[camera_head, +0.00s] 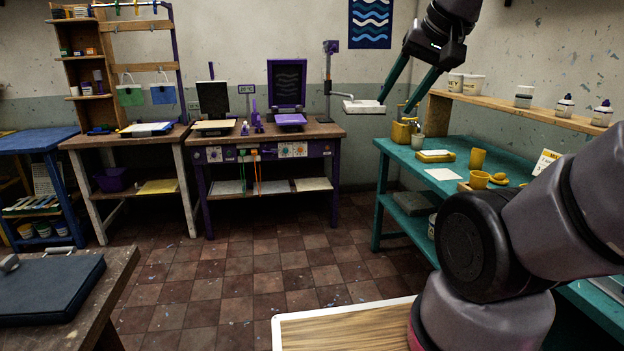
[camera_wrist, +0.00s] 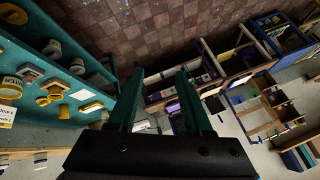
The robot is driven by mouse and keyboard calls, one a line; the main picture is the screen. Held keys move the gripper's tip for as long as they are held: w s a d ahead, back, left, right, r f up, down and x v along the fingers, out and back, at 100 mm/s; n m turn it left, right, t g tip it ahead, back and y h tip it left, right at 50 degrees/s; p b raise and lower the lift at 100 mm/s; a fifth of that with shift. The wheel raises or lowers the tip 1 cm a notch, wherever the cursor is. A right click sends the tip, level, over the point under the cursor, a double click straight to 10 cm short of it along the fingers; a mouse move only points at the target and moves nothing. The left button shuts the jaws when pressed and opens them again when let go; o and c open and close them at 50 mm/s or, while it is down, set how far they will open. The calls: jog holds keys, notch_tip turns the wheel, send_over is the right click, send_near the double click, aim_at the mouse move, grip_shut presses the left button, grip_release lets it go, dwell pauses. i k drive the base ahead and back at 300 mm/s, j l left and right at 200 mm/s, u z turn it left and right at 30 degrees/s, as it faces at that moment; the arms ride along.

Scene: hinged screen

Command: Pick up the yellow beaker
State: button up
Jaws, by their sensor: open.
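Two yellow cup-like vessels stand on the teal table at the right in the head view: a taller yellow beaker (camera_head: 477,158) and a nearer yellow cup (camera_head: 479,180). I cannot tell for sure which one is the task's beaker. In the wrist view, yellow things on the teal table lie at the left, including a yellow cup (camera_wrist: 11,88). My gripper (camera_head: 395,107) is raised near the far end of the teal table, well away from both vessels. In the wrist view my gripper (camera_wrist: 160,71) has its teal fingers apart with nothing between them.
Tiled floor is clear left of the table.

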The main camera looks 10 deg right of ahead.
aim_at(478, 155)
jog(key=i+j+z, duration=0.1)
jog(key=i+z, duration=0.3)
jog(key=i, duration=0.15)
jog(key=i+j+z, duration=0.3)
jog(key=i+z, duration=0.15)
jog(key=i+j+z, duration=0.4)
jog(key=i+j, duration=0.15)
jog(key=i+j+z, duration=0.3)
jog(key=i, duration=0.25)
jog(key=i+j+z, duration=0.25)
jog(key=i+j, duration=0.15)
jog(key=i, duration=0.15)
